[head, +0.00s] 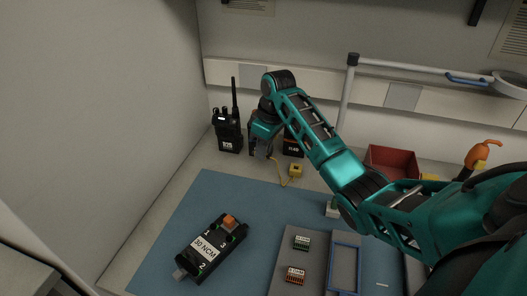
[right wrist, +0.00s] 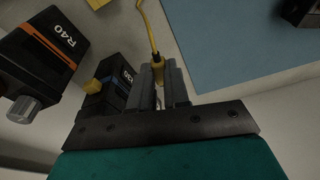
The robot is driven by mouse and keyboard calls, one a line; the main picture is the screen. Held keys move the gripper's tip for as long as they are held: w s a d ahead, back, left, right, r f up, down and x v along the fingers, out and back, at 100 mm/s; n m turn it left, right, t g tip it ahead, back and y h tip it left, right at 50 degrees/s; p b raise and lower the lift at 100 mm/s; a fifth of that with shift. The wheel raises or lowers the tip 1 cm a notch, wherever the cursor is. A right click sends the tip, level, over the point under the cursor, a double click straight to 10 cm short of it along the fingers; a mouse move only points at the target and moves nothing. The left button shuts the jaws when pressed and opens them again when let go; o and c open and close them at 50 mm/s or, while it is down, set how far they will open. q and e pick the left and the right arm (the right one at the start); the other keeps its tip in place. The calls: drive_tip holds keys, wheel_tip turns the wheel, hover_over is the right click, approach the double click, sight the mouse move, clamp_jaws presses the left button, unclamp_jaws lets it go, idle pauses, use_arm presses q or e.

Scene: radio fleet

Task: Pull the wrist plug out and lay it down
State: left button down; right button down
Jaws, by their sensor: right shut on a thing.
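My right gripper (head: 264,153) is low at the back of the bench, in front of the radios. In the right wrist view its fingers (right wrist: 164,82) are shut on a yellow plug (right wrist: 157,64). A thin yellow cord (right wrist: 147,28) runs from the plug. In the head view the cord (head: 284,184) curves over the bench to a small yellow block (head: 295,170) near the mat's back edge. The plug's far end is hidden between the fingers, so I cannot tell whether it sits in anything. My left gripper is not in view.
A black radio (head: 228,136) with an antenna stands left of the gripper. A radio marked R40 (right wrist: 42,48) and another radio (right wrist: 112,92) are close to the fingers. The blue mat (head: 180,230) bears a black 30 NCM box (head: 210,249); its left part is otherwise clear.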

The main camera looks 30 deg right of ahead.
sight(262, 170)
drive_tip(key=m, duration=0.3)
drive_tip(key=shift+w+d+r+m+t+h, duration=0.1)
drive_tip(key=shift+w+m+t+h, duration=0.15)
drive_tip(key=shift+m+t+h, duration=0.05)
drive_tip(key=m, duration=0.3)
drive_tip(key=shift+w+d+r+m+t+h, duration=0.15)
drive_tip(key=shift+w+d+m+t+h, duration=0.15)
drive_tip(key=shift+h, duration=0.1)
drive_tip(key=shift+f+b, duration=0.6)
drive_tip(key=shift+f, duration=2.9)
drive_tip(key=c, duration=1)
unclamp_jaws()
drive_tip(key=shift+r, duration=0.15)
